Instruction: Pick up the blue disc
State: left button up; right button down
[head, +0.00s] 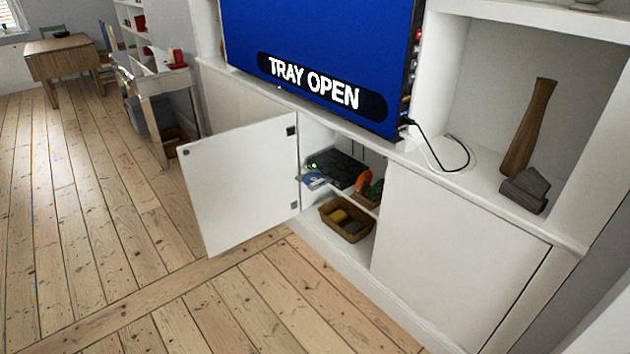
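The blue disc (314,180) lies at the front of a black disc player (338,168) on the shelf inside the white cabinet, apparently on the player's open tray. A small green light shows on the player. The cabinet door (240,185) stands open, swung out to the left of the opening. The TV (320,60) above shows "TRAY OPEN" on a blue screen. Neither of my grippers is in view.
A brown basket (345,232) with items sits on the cabinet floor below the player. Orange and green items (368,188) stand right of the player. A closed door (450,265) covers the cabinet's right side. The floorboards (110,250) in front and left are clear.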

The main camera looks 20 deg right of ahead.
aim_at(311, 178)
jog(key=i+z, duration=0.25)
jog(key=z, duration=0.15)
jog(key=i+z, duration=0.35)
jog(key=i+j+z, duration=0.1)
jog(key=z, duration=0.3)
jog(key=i+j+z, duration=0.15)
jog(key=i+j, duration=0.2)
jog(key=i+j+z, duration=0.15)
jog(key=i+j, duration=0.2)
jog(key=j, duration=0.2)
jog(key=i+j, duration=0.65)
jog(key=j, duration=0.2)
